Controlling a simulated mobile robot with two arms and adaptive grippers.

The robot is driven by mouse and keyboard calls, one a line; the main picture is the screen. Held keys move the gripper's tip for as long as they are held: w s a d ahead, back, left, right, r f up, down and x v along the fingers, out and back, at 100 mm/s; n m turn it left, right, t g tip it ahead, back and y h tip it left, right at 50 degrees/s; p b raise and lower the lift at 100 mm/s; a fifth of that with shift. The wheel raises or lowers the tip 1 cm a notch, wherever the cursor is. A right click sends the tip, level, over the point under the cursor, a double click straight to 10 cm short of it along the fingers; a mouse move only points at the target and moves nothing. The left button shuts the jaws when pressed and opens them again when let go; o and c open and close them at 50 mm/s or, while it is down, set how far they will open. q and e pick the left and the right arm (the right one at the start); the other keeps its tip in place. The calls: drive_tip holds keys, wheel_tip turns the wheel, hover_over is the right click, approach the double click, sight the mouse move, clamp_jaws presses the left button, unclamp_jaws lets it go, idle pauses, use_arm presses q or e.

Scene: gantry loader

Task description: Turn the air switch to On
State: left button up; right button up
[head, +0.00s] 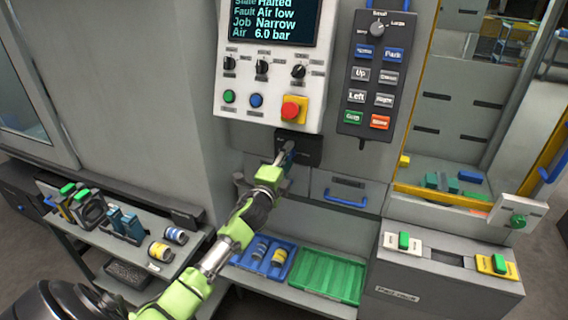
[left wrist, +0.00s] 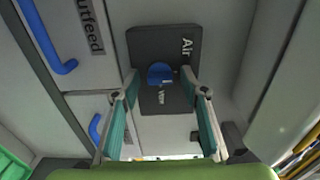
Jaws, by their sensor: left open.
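The air switch is a blue round knob (left wrist: 160,74) on a dark plate (left wrist: 150,42) marked "Air" in the left wrist view. A small label on the plate beside the knob is too blurred to read, and I cannot tell the knob's setting. In the head view the dark plate (head: 309,151) sits below the control panel, and my gripper hides the knob. My left gripper (head: 285,157) is open in front of it. In the left wrist view its fingertips (left wrist: 160,80) are on either side of the knob; I cannot tell whether they touch it. My right gripper is out of view.
The screen (head: 272,20) reads Halted, Air low, Narrow, 6.0 bar. A red stop button (head: 291,110) and a dark keypad (head: 376,75) are above the switch. A blue drawer handle (head: 346,199) is to the right. Blue (head: 246,268) and green (head: 327,277) trays lie below.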

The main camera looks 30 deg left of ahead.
use_arm(q)
drive_tip(key=v, duration=1.1)
drive_tip(key=shift+s, duration=0.4)
drive_tip(key=shift+d+f, duration=0.1)
drive_tip(key=shift+d, duration=0.05)
